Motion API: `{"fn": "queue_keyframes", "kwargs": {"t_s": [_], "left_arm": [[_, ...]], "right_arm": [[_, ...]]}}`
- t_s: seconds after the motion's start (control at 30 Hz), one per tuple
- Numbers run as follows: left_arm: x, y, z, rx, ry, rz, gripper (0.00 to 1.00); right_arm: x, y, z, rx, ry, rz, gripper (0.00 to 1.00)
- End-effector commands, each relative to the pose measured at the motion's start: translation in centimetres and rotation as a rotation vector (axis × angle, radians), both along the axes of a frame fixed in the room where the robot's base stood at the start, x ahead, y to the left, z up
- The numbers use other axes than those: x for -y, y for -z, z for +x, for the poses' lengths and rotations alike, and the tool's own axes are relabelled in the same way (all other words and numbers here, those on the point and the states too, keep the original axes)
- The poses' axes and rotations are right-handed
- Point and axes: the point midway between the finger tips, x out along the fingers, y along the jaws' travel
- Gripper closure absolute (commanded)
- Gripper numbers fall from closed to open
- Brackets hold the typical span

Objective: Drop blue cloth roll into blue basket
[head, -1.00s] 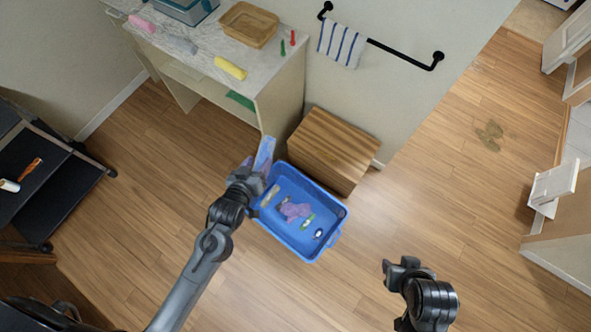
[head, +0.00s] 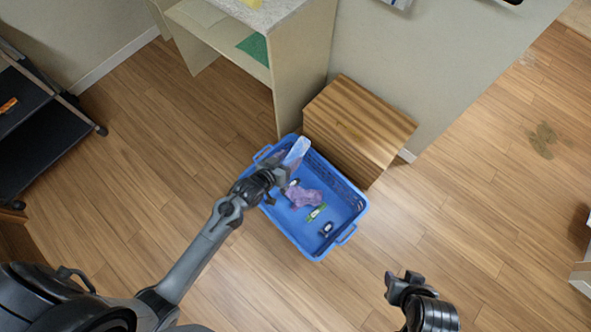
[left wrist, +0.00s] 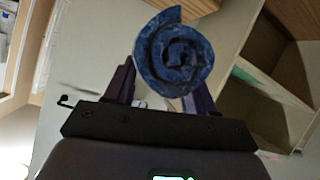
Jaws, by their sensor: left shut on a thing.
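The blue cloth roll (head: 297,152) is in my left gripper (head: 284,170), over the far side of the blue basket (head: 353,212). In the left wrist view the roll (left wrist: 174,52) shows its spiral end between the two fingers of my left gripper (left wrist: 160,85), which is shut on it. The basket stands on the floor and holds a purple cloth (head: 304,196), a green item (head: 316,213) and a dark item (head: 327,228). My right gripper (head: 402,282) is at the lower right, away from the basket; its finger gap is not clear.
A striped wooden box (head: 360,125) stands close behind the basket. A shelf unit (head: 303,75) with a green cloth (head: 256,46) is at the top. A black cart (head: 40,130) is at the left.

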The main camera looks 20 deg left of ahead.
Motion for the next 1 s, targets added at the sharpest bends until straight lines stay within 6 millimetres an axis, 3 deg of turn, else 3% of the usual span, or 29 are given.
{"fn": "queue_keyframes", "kwargs": {"t_s": [0.03, 0.3, 0.5, 0.7, 1.0], "left_arm": [[0.1, 3.9, 0.3, 0.001, 0.010, 0.000, 0.75], [0.7, 14.6, 1.4, 0.002, 0.067, 0.001, 0.75], [1.1, 21.3, 2.0, 0.002, 0.102, 0.000, 0.75], [1.4, 25.6, 2.4, 0.001, 0.127, 0.001, 0.75], [1.6, 28.0, 2.6, 0.001, 0.142, 0.000, 0.75]], "right_arm": [[0.0, 3.6, 0.0, 0.000, -0.001, -0.001, 0.57], [0.3, 12.7, 0.0, 0.001, -0.006, -0.010, 0.57], [0.3, 18.4, 0.0, 0.000, -0.005, -0.010, 0.57], [0.2, 22.1, 0.0, -0.001, -0.004, -0.008, 0.57], [0.1, 24.1, 0.0, 0.000, 0.000, -0.001, 0.57]]}}
